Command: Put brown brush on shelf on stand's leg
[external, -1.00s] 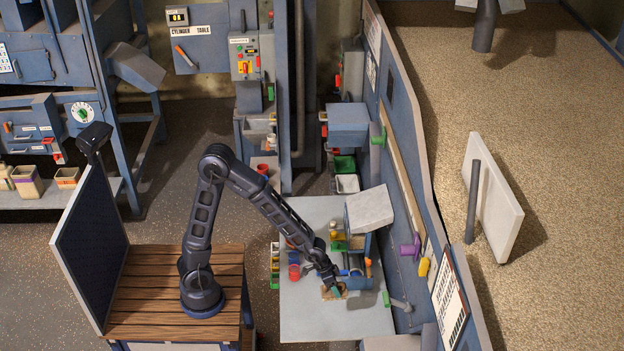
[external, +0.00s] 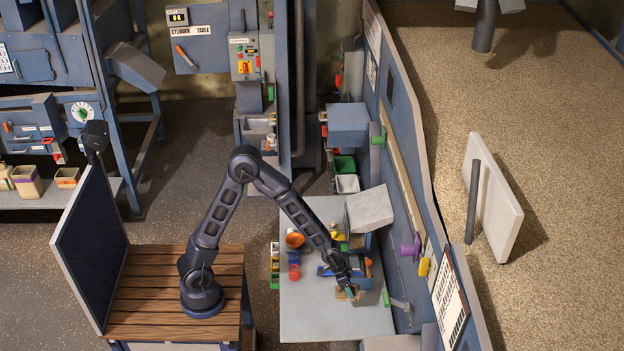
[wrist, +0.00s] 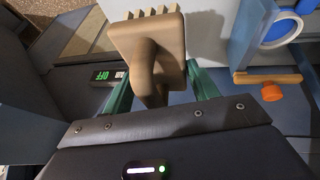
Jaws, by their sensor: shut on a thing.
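My gripper (wrist: 160,85) has green fingers and is shut on the brown brush (wrist: 147,45), around its curved handle. The brush's square head and stubby teeth point to the top of the wrist view. In the external view, my gripper (external: 349,289) and the tan brush (external: 343,296) are over the front part of the grey table (external: 312,318). I cannot tell how high the brush is above it. I cannot make out for sure which surface is the shelf on the stand's leg.
An orange bowl (external: 294,239) and red and blue containers (external: 294,266) stand on the table's left. A blue wall panel (external: 405,240) with purple and yellow knobs bounds the right. A blue part with a white ring (wrist: 282,28) and an orange knob (wrist: 271,92) are close by. The table's front is clear.

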